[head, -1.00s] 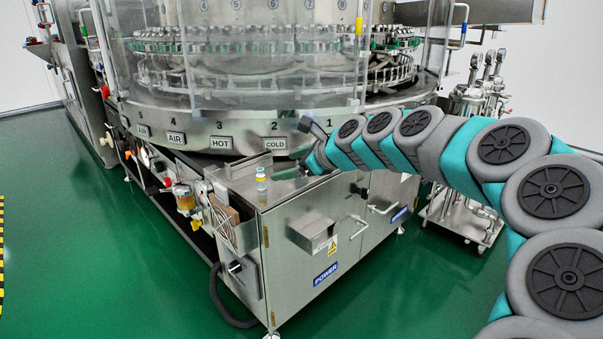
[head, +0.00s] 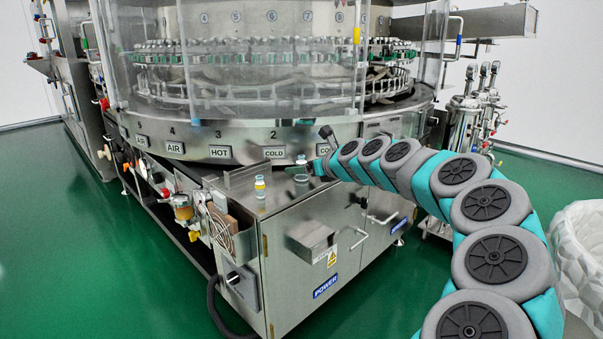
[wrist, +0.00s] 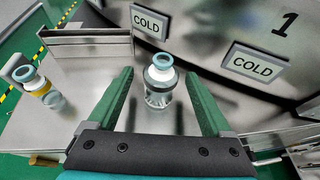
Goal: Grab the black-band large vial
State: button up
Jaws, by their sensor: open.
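A clear vial with a pale blue-white top and a dark band (wrist: 160,88) stands upright on the steel cabinet top. In the wrist view it is between the two green fingers of my gripper (wrist: 158,76), with a gap on both sides. My gripper is open and holds nothing. In the head view this vial (head: 301,166) stands just left of my gripper (head: 314,168); its band is too small to tell there. A similar vial with a yellow band (wrist: 38,86) stands to the left, and also shows in the head view (head: 260,187).
The steel cabinet top (head: 282,192) is mostly bare around the vials. The round washer wall with COLD labels (wrist: 258,66) rises close behind. A raised steel plate (wrist: 90,42) stands at the back left. A white bin (head: 578,255) is at far right.

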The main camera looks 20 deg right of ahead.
jog(key=shift+w+f, duration=0.15)
jog(key=shift+w, duration=0.25)
jog(key=shift+c, duration=0.4)
jog(key=shift+a, duration=0.1)
grip_shut()
